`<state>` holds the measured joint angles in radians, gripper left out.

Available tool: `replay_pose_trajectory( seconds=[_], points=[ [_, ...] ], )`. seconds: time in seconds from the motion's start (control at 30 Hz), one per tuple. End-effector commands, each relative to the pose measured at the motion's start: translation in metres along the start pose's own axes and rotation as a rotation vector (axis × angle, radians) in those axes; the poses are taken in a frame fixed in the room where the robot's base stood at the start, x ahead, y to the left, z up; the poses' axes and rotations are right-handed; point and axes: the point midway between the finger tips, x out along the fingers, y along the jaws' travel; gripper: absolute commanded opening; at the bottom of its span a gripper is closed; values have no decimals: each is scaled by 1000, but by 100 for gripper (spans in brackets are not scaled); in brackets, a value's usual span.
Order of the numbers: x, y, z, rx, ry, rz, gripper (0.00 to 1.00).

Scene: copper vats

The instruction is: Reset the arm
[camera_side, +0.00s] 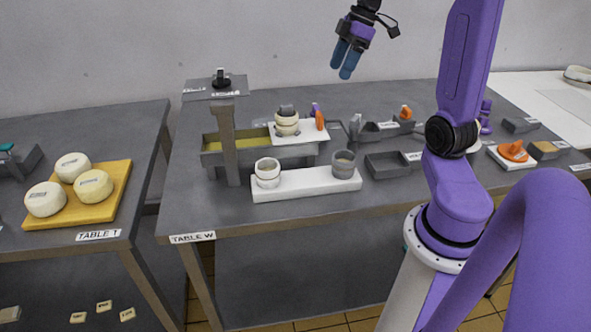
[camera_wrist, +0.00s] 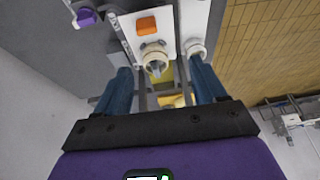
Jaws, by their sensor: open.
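My gripper (camera_side: 347,60) is purple with two blue fingers and hangs high above the back of Table W (camera_side: 225,229), near the wall. It is empty. In the wrist view my gripper (camera_wrist: 160,92) shows its blue fingers spread apart, one on each side. Between and beyond them lie a cream, cup-like piece (camera_wrist: 154,58) and yellow surfaces, well below the fingers. Nothing is held and nothing touches the fingers.
A grey trough (camera_side: 212,158) with a post (camera_side: 228,150) stands on the table. A white block (camera_side: 303,187) bears a cream cup (camera_side: 267,173) and a grey cup (camera_side: 343,164). Table T (camera_side: 150,120) holds cream wheels on a yellow board (camera_side: 118,184). Space around my gripper is clear.

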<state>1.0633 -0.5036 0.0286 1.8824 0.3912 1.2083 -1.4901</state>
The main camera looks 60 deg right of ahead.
Motion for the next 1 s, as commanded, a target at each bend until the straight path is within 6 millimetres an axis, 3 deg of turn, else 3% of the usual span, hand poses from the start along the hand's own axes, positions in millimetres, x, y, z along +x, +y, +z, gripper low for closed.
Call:
replay_pose_trajectory(
  seconds=[0.2, 0.47, 0.73, 1.0],
  points=[
    [39, -66, -51, -40, -89, -79, 70],
    [75, -154, -78, -92, -204, -117, 70],
    [98, -239, -72, -168, -294, -101, 70],
    [110, -303, -42, -256, -338, -58, 70]
  ],
)
